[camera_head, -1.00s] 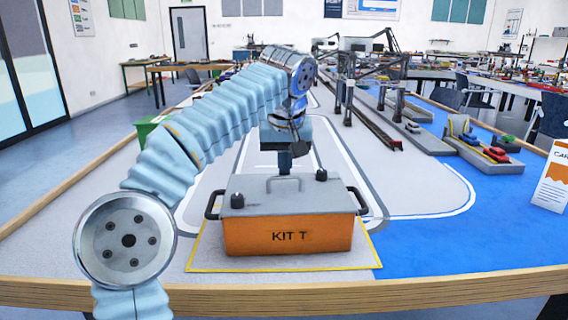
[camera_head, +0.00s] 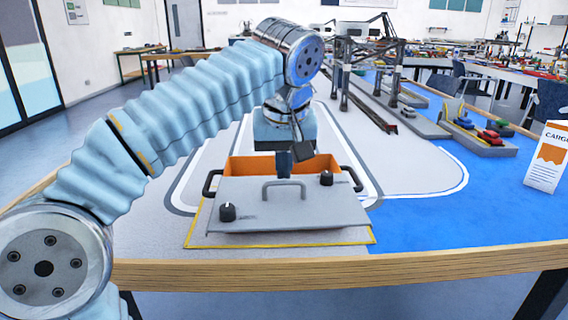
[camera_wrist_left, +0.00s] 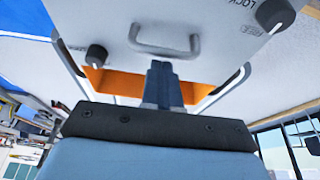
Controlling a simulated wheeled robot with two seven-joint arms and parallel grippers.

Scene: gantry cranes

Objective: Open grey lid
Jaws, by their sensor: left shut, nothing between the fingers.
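The grey lid (camera_head: 255,192) sits forward over the orange box (camera_head: 250,166), covering its front face and leaving an opening along the back. I cannot tell whether it has slid or is tilted. It carries a loop handle (camera_head: 283,184) and two black knobs, one front left (camera_head: 227,211) and one back right (camera_head: 326,178). In the left wrist view the lid (camera_wrist_left: 195,50) fills the top, with "LOCK" and "FREE" printed by a knob (camera_wrist_left: 274,14). My left gripper (camera_head: 284,166) is shut and empty at the lid's back edge; its fingers (camera_wrist_left: 160,75) cross the opening. My right gripper is not in view.
The box has black side handles (camera_head: 211,183) and stands on a yellow-edged mat (camera_head: 300,240) near the wooden front edge (camera_head: 400,262). Gantry cranes (camera_head: 370,65) and toy cars (camera_head: 490,136) stand behind. A card (camera_head: 549,157) stands at right.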

